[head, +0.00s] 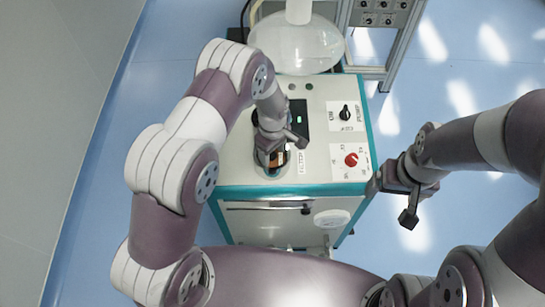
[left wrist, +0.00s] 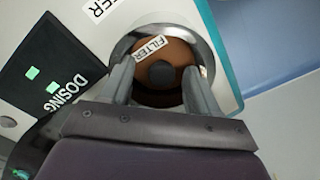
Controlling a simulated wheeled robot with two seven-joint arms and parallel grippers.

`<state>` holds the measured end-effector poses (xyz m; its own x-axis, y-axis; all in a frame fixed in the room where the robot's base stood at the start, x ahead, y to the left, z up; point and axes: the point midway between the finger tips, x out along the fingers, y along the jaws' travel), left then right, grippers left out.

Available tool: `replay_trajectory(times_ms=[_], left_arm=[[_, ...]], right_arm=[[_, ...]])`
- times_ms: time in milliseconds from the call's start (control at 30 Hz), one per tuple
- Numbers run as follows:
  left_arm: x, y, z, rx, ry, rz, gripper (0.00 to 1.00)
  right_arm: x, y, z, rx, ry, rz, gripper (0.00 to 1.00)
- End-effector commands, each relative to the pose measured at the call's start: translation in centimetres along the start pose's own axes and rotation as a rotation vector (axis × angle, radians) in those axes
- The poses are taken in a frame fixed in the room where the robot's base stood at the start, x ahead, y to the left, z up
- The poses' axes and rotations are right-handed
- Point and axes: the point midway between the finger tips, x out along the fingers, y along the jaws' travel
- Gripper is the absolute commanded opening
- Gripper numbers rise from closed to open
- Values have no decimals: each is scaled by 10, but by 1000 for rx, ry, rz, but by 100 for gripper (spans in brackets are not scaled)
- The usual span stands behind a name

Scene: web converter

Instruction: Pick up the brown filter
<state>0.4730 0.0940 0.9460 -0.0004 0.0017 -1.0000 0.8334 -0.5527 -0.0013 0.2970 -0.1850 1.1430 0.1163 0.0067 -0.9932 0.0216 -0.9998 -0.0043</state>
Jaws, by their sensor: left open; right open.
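The brown filter (left wrist: 177,55) sits in a round metal-rimmed opening in the top of the machine. It has a dark round knob (left wrist: 161,74) in its middle and a white FILTER label (left wrist: 150,48). In the head view the filter (head: 279,158) is mostly hidden by my left gripper (head: 279,151). That gripper is over the opening with its fingers apart, one on each side of the knob, as the left wrist view (left wrist: 160,85) shows. I cannot tell whether they touch it. My right gripper (head: 390,205) is open and empty, right of the machine's front corner.
The machine top (head: 318,92) carries a black dosing panel (left wrist: 55,75), a black knob (head: 345,113) and a red knob (head: 351,160). A clear round vessel (head: 297,47) stands at the back. A metal frame (head: 397,45) is behind right. The blue floor to the right is free.

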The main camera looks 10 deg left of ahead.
Motion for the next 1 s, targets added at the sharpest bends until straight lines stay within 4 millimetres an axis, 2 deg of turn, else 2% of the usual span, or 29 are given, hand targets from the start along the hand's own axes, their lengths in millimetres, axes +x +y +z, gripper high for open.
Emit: replay_trajectory(times_ms=[33, 200, 233, 567, 667, 800, 1000], left_arm=[[0, 0, 0, 0, 0, 0, 57], [0, 0, 0, 0, 0, -1, 2], [0, 0, 0, 0, 0, -1, 0], [-4, 0, 0, 0, 0, 1, 0], [-14, 0, 0, 0, 1, 2, 0], [-40, 2, 0, 1, 2, 5, 0], [-66, 37, 33, 4, 1, 4, 0]], right_arm=[[0, 0, 0, 0, 0, 0, 87], [0, 0, 0, 0, 0, 0, 87], [0, 0, 0, 0, 0, 0, 87], [3, 0, 0, 0, 0, 0, 87], [9, 0, 1, 0, 0, 0, 87], [21, 0, 3, 0, 0, 0, 87], [38, 0, 4, 0, 0, 0, 87]])
